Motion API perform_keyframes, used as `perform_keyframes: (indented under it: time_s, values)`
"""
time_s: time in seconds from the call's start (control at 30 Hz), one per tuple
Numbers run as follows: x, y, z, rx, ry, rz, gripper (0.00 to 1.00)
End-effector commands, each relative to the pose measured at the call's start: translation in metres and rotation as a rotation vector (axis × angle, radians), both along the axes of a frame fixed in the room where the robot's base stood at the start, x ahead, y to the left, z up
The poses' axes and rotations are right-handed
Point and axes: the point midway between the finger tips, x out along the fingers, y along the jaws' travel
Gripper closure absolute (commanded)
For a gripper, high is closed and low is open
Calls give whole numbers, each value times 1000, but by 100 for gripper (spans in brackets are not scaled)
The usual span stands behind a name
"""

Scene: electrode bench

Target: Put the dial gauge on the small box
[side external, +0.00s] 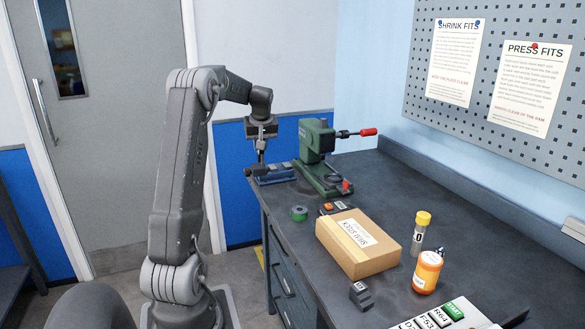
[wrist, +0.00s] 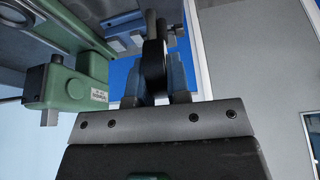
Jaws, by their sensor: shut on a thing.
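My gripper (side external: 261,157) is at the far left end of the bench, pointing down just above a blue fixture. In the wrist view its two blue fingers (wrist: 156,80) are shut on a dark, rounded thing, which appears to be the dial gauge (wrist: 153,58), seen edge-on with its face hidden. In the side view the gauge is too small to make out clearly at the fingertips. The small box (side external: 380,258) is a closed brown cardboard box with a white label on top. It lies on the bench well to the right of my gripper, with its top clear.
A green press (side external: 318,145) with a red-tipped handle stands right beside my gripper. The blue fixture (side external: 272,172) sits below it. A green ring (side external: 299,213) and a black-and-orange item (side external: 328,208) lie behind the box. An orange bottle (side external: 427,272) and yellow-capped tube (side external: 421,235) stand at its right.

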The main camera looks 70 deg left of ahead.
Motion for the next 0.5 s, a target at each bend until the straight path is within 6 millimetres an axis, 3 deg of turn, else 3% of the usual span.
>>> perform_keyframes:
  time_s: [0.17, 0.3, 0.5]
  values:
    - [22, -35, 17, 5, -4, -99, 100]
    - [50, -89, 34, 5, -5, -242, 100]
    - [77, -174, 53, 4, -5, -463, 100]
